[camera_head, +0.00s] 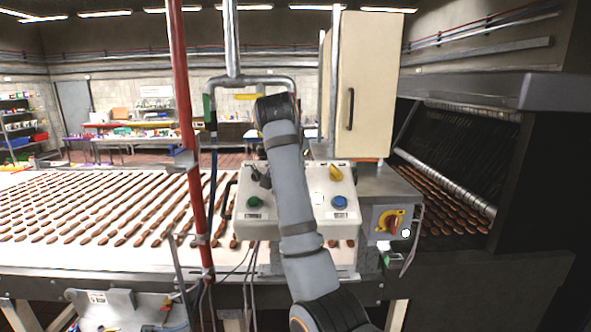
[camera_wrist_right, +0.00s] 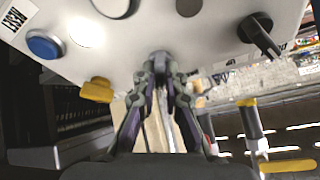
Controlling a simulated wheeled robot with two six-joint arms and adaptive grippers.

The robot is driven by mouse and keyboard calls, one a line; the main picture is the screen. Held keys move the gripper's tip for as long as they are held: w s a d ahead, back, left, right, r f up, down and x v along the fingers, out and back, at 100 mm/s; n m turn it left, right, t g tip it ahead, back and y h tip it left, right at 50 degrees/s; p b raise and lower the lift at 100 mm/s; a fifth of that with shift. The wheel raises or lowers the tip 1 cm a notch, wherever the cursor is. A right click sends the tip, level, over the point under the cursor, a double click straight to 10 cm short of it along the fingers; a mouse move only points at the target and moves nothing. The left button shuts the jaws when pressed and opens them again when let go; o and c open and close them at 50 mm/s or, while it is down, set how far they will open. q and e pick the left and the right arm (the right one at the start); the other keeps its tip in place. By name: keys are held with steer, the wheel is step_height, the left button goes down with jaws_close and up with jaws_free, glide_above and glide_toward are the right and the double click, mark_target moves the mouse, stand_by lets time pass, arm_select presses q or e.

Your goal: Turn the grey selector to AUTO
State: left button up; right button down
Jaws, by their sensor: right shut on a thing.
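The pale control panel (camera_head: 309,203) stands over the near edge of the conveyor. My right arm crosses its middle in the head view and hides the grey selector and my right gripper there. In the right wrist view the panel (camera_wrist_right: 205,40) is turned over, and my right gripper (camera_wrist_right: 160,62) is shut on the grey selector (camera_wrist_right: 159,55), in the row between a yellow knob (camera_wrist_right: 98,90) and a black selector (camera_wrist_right: 261,35). The fingertips cover most of the selector, so I cannot tell where it points, nor read AUTO. My left gripper is in neither view.
A blue reset button (camera_head: 339,202) and a green button (camera_head: 254,202) sit on the panel. A red pole (camera_head: 184,110) rises left of it. A red-yellow switch (camera_head: 390,222) is at its right. Rows of brown biscuits lie on the conveyor (camera_head: 140,258).

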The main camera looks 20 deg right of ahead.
steer(key=shift+m, duration=0.3)
steer(key=c, duration=1.4)
jaws_free()
steer(key=shift+w, duration=0.1)
step_height(320, 180, up, 10)
steer(key=shift+f, duration=0.1)
